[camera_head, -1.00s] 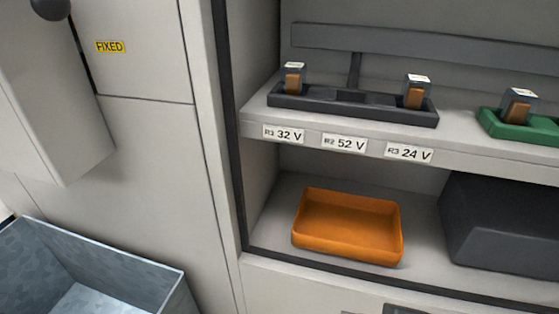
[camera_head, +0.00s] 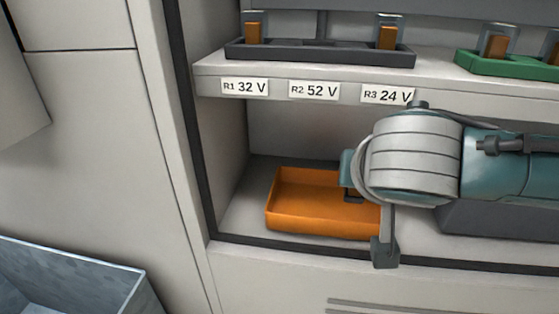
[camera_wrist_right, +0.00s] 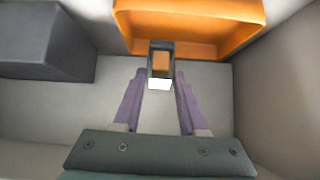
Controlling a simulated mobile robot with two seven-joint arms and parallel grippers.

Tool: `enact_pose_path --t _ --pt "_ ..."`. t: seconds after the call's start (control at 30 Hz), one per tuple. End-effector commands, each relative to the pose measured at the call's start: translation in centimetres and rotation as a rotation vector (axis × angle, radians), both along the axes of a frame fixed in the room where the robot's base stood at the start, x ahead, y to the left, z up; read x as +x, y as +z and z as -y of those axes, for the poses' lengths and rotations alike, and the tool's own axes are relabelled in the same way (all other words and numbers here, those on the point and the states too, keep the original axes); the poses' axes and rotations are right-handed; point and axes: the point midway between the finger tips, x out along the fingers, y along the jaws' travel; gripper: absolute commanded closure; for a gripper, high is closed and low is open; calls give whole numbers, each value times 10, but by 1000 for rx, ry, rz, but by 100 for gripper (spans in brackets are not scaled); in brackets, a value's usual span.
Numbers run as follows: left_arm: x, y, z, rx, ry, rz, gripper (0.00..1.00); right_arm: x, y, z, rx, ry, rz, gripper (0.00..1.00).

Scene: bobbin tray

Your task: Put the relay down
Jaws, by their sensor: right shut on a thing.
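The relay (camera_wrist_right: 161,64), a small dark block with a brown-orange face and a white end, is between the purple fingers of my right gripper (camera_wrist_right: 160,82). The gripper is shut on it. In the right wrist view the relay overlaps the edge of the orange tray (camera_wrist_right: 190,48); whether it touches the tray I cannot tell. In the head view my right arm comes in from the right, and its hand (camera_head: 348,172) is at the right side of the orange tray (camera_head: 310,222). My left gripper is not in view.
Above, a shelf (camera_head: 215,78) labelled R1 32 V, R2 52 V and R3 24 V carries a dark rack (camera_head: 320,52) with relays at its left and right. A green tray (camera_head: 505,66) holds relays. A dark box (camera_wrist_right: 45,45) stands beside the orange tray. A grey bin (camera_head: 75,258) is lower left.

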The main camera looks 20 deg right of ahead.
Motion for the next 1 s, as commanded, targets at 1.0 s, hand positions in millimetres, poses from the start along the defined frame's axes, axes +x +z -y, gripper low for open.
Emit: enact_pose_path --t 1.0 --pt "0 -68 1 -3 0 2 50 31 -72 19 154 2 -260 100"
